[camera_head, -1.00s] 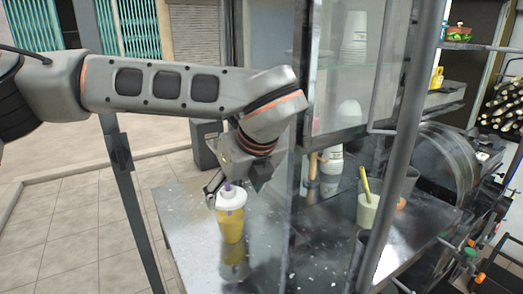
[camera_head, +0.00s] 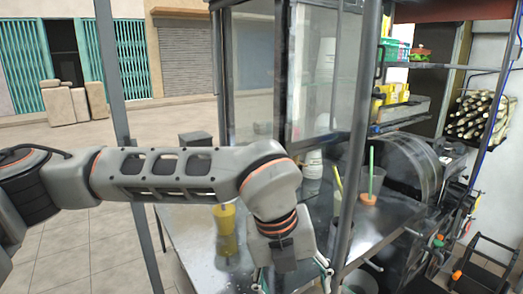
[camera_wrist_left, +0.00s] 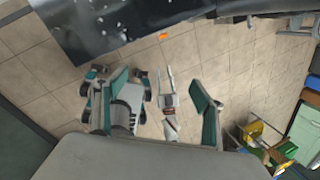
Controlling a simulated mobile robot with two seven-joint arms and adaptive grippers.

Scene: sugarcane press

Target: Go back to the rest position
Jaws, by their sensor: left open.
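My left arm comes in from the left of the head view, and its gripper (camera_head: 291,279) hangs at the bottom, in front of the steel counter (camera_head: 196,262). The gripper is open and empty; its two teal-lined fingers (camera_wrist_left: 155,82) stand wide apart in the left wrist view with tile floor below. A cup of yellow juice (camera_head: 225,240) stands upright on the counter, left of the gripper and apart from it. I do not make out my right gripper in the head view.
In the wrist view the counter edge (camera_wrist_left: 130,35) is at the top. Open floor lies left.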

